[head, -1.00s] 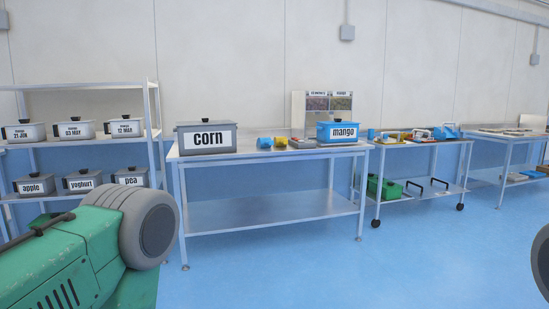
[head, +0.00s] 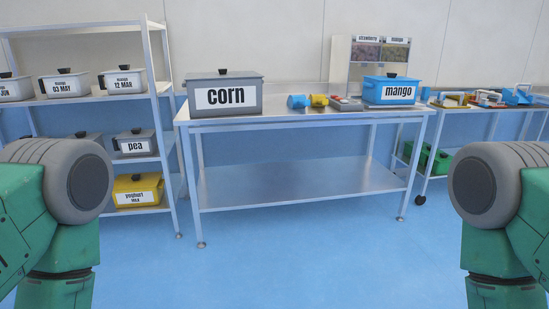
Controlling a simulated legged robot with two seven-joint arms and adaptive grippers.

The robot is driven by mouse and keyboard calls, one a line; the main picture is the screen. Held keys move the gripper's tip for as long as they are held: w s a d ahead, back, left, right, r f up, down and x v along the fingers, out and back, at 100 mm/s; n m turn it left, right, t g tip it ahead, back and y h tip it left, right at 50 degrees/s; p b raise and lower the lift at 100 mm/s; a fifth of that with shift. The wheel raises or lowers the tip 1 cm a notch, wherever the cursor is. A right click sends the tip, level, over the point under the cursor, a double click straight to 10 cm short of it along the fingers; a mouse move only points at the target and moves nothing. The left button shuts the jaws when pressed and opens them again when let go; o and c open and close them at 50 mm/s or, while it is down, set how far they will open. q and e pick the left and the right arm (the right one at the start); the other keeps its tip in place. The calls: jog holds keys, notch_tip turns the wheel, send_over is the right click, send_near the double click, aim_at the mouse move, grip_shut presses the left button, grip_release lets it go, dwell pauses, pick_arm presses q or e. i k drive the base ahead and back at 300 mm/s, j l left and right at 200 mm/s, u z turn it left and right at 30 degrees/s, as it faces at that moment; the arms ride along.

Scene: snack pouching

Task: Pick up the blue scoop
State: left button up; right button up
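A small blue object (head: 298,102), which looks like the blue scoop, lies on the metal table (head: 240,120) between the corn box and a small yellow object (head: 319,101). Its exact shape is too small to tell. My green and grey arms show at the left and right edges of the head view, well short of the table. Neither gripper is visible.
A grey corn box (head: 226,95) and a blue mango box (head: 389,90) stand on the table, with a grey device (head: 347,104) between. A shelf of boxes (head: 163,90) stands left, a wheeled cart (head: 472,108) right. The blue floor ahead is clear.

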aim_at(296, 101)
jog(key=i+j, duration=0.1)
jog(key=i, duration=0.9)
jog(key=i+z, duration=0.1)
jog(key=i, duration=0.9)
